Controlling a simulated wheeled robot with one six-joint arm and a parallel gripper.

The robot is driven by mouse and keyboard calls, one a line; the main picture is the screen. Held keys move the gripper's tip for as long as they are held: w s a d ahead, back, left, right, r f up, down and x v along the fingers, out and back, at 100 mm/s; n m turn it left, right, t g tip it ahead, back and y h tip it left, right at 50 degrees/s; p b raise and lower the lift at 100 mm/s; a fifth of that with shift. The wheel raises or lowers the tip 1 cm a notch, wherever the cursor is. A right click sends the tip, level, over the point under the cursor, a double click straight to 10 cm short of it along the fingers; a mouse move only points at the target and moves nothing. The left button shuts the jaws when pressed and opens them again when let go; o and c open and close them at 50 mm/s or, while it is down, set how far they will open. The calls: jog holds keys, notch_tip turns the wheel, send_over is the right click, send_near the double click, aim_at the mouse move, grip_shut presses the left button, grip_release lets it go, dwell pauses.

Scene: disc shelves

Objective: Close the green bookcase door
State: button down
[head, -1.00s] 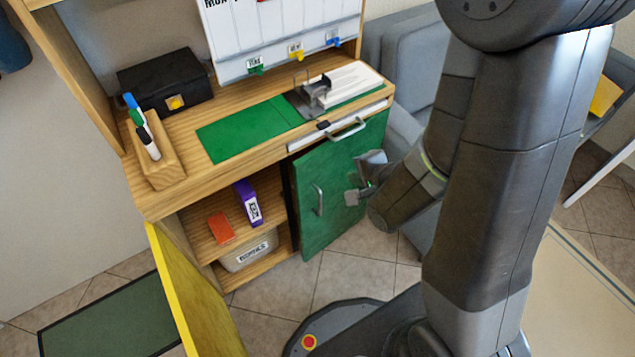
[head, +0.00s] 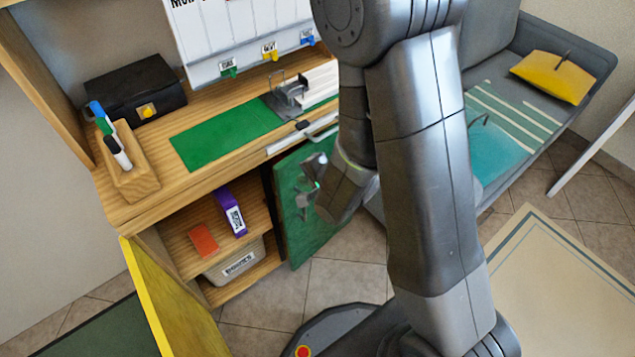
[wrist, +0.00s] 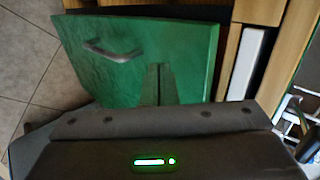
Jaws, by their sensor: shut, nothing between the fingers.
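My arm hides the door's right part in the head view.
A yellow door (head: 165,300) hangs open at the left. A drawer front (head: 290,140) with a handle is above the green door. Open shelves hold a purple box (head: 231,212), a red item (head: 203,240) and a bin (head: 235,262). A sofa (head: 560,45) stands at the right.

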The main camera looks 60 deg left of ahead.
aim_at(290, 164)
jog(key=shift+s+a, duration=0.2)
jog(key=shift+a, duration=0.95)
jog(key=a, duration=0.1)
jog(key=s+a, duration=0.1)
jog(key=a, duration=0.1)
jog(key=shift+a+r, duration=0.1)
jog(key=shift+a, duration=0.35)
jog(key=shift+r, duration=0.1)
